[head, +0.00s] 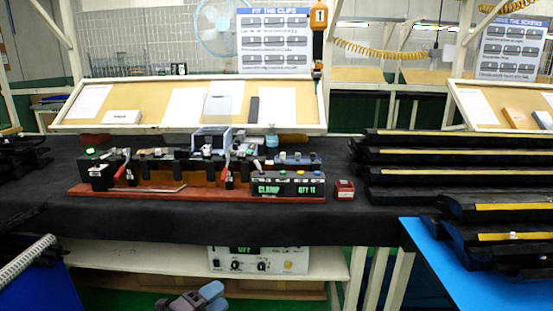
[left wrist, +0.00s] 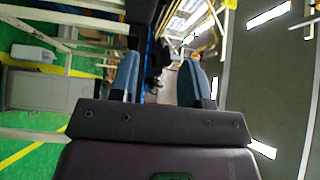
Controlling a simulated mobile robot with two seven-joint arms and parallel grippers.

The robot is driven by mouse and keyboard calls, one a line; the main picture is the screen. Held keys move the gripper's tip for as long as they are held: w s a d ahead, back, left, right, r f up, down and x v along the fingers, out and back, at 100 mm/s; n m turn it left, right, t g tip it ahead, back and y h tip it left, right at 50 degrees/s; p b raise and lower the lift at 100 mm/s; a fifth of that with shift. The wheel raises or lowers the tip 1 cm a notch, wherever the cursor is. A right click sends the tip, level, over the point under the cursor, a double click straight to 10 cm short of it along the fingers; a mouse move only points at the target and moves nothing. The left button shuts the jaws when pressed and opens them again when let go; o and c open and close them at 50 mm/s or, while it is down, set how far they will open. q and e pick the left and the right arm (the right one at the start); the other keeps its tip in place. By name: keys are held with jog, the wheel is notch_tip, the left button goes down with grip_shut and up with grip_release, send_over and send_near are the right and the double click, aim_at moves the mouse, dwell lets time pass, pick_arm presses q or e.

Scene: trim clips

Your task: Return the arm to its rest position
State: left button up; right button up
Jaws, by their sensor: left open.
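My left gripper (head: 190,300) shows at the bottom of the head view, low in front of the bench and below its shelf. Its two blue-grey fingers stand apart with nothing between them. The left wrist view also shows the open gripper (left wrist: 160,78), with clear space between the fingers. The rest of the left arm is out of the head view. My right gripper is in neither view.
A black-covered bench (head: 150,222) carries a red-based clamp fixture (head: 200,193) and a small red box (head: 344,190). Long black trim pieces (head: 460,177) are stacked at right. A control box (head: 258,260) sits on the shelf below. A blue surface (head: 450,265) lies at lower right.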

pick_arm(q)
jog(key=s+a+f+n+g+y+p, duration=0.1)
jog(key=s+a+f+n+y, duration=0.3)
jog(key=s+n, duration=0.4)
jog(key=s+a+f+n+g+y+p, duration=0.1)
jog(key=s+a+f+n+y, duration=0.3)
jog(key=s+n, duration=0.4)
jog(key=s+a+f+n+g+y+p, duration=0.1)
jog(key=s+a+f+n+y+p, duration=0.2)
jog(key=s, duration=1.4)
jog(key=a+f+n, duration=0.1)
jog(key=a+n, duration=0.2)
jog(key=n, duration=0.2)
jog(key=shift+f+y, duration=0.15)
jog(key=shift+y, duration=0.25)
